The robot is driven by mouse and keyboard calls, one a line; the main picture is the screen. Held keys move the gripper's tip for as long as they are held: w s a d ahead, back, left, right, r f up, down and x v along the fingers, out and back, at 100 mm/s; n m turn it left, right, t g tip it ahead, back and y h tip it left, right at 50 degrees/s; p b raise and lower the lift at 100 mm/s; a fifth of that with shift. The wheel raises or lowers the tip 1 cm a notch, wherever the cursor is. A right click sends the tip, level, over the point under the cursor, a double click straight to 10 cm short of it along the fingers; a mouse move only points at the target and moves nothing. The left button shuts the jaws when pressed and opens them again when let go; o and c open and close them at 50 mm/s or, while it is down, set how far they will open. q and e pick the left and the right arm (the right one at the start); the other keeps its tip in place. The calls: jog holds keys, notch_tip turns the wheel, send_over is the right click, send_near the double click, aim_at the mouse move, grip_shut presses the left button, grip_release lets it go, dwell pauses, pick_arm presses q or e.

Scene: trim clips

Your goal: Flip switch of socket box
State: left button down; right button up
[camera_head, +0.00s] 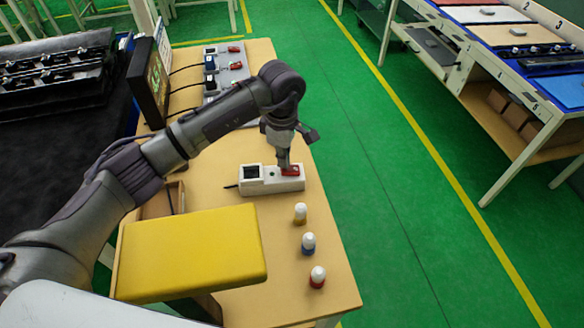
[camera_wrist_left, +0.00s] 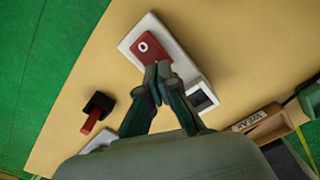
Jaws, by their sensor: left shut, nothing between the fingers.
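The white socket box (camera_head: 262,180) lies on the wooden table, with a dark socket at its left end and a red switch (camera_head: 290,171) at its right end. In the left wrist view the box (camera_wrist_left: 190,68) lies at a slant, and its red switch (camera_wrist_left: 146,46) bears a white "O" mark. My left gripper (camera_head: 284,162) is shut and empty, pointing down at the switch. In the left wrist view its fingertips (camera_wrist_left: 158,70) are at the switch's lower edge; I cannot tell whether they touch it. My right gripper is not in view.
Three white-capped bottles (camera_head: 308,243) stand at the table's right edge. A yellow block (camera_head: 190,255) is at the near left. A row of socket panels with red switches (camera_head: 225,70) lies at the back. A black and red part (camera_wrist_left: 97,110) is nearby.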

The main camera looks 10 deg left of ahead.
pick_arm(q)
jog(key=shift+f+b, duration=0.8)
jog(key=shift+f, duration=0.1)
dwell(0.4)
jog(key=shift+r+p, duration=0.6)
jog(key=shift+r, duration=0.6)
jog(key=shift+r+p, duration=0.95)
jog(key=shift+r, duration=1.35)
